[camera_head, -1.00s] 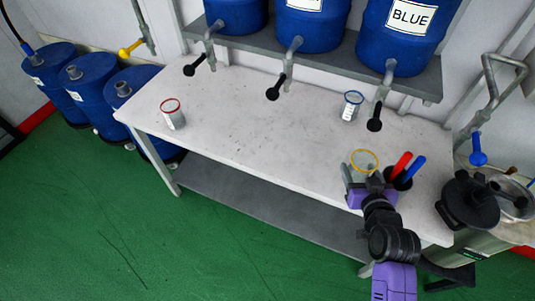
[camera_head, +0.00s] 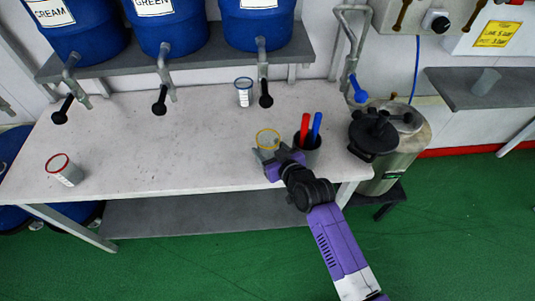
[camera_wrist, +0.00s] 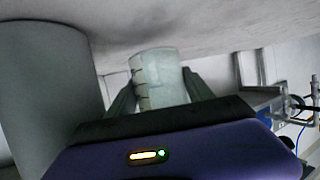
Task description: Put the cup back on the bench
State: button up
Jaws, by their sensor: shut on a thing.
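A clear cup with a yellow rim (camera_head: 267,136) is at the right front part of the white bench (camera_head: 200,135). My gripper (camera_head: 268,154) is shut on this cup from the front side. In the wrist view the pale cup body (camera_wrist: 163,80) with dark marks shows between the two fingers, close to the bench surface. I cannot tell whether its base touches the bench. A red-rimmed cup (camera_head: 65,172) stands at the bench's left. A blue-rimmed cup (camera_head: 244,95) stands at the back near a tap.
A dark holder (camera_head: 308,158) with a red and a blue stick stands just right of the held cup; it looms large in the wrist view (camera_wrist: 50,95). A metal tank (camera_head: 400,150) stands beyond the bench's right end. Taps (camera_head: 160,100) overhang the back. The middle bench is clear.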

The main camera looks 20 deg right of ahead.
aim_at(268, 155)
jog(key=shift+f, duration=1.45)
jog(key=shift+f+b, duration=0.15)
jog(key=shift+b, duration=0.15)
jog(key=o, duration=1.4)
jog(key=shift+r, duration=0.25)
jog(key=shift+s, duration=0.3)
jog(key=v, duration=1.1)
jog(key=shift+s+r+b, duration=0.15)
jog(key=shift+b, duration=0.15)
